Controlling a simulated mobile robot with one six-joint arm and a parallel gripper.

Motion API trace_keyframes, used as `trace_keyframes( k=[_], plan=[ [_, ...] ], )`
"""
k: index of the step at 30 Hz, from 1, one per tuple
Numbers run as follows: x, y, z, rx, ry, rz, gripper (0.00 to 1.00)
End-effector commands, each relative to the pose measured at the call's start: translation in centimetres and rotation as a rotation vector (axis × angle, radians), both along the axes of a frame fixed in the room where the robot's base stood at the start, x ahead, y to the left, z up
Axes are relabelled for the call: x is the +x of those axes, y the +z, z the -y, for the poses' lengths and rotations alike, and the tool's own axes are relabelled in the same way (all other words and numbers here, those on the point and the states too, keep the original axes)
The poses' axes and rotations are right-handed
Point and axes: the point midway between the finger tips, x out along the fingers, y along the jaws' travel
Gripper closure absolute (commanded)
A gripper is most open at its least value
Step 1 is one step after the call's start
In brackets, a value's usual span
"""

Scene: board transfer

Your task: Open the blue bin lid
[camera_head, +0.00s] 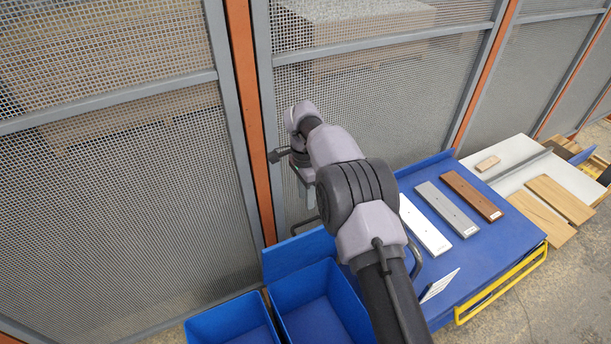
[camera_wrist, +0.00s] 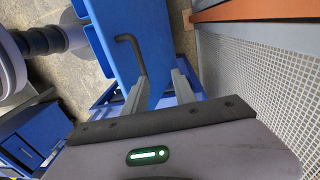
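The blue bin lid (camera_head: 298,253) is a flat blue panel at the back edge of the right blue bin (camera_head: 318,312). It looks tilted up, and the bin's inside shows in front of it. A dark bar handle (camera_head: 306,224) is at the panel's upper edge. In the wrist view the lid (camera_wrist: 150,28) fills the upper middle, with the bent black handle (camera_wrist: 134,52) on it. My gripper (camera_head: 305,195) points down above the handle. Its fingers (camera_wrist: 162,82) are apart, with the handle's end near the left one; I see no grip on it. My arm hides part of the bin's right side.
A second open blue bin (camera_head: 232,318) stands at the left. A mesh fence with an orange post (camera_head: 250,120) rises close behind my gripper. At the right, a blue table (camera_head: 462,268) holds white, grey and brown boards and a small white stand (camera_head: 440,285).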

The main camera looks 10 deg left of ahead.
Motion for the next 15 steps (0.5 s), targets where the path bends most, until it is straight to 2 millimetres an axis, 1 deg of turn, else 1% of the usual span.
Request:
trace_keyframes(
  k=[1,3,6,10,12,15],
  plan=[
    [0.2,2.1,-0.1,0.001,0.001,0.004,0.67],
    [0.3,4.5,-0.2,0.002,0.001,0.004,0.67],
    [0.5,7.6,-0.3,0.0,0.001,0.002,0.67],
    [0.6,10.3,-0.4,0.0,0.001,0.001,0.67],
    [0.6,11.2,-0.5,0.001,0.001,0.001,0.67],
    [0.6,11.6,-0.5,-0.001,0.001,-0.001,0.67]
  ],
)
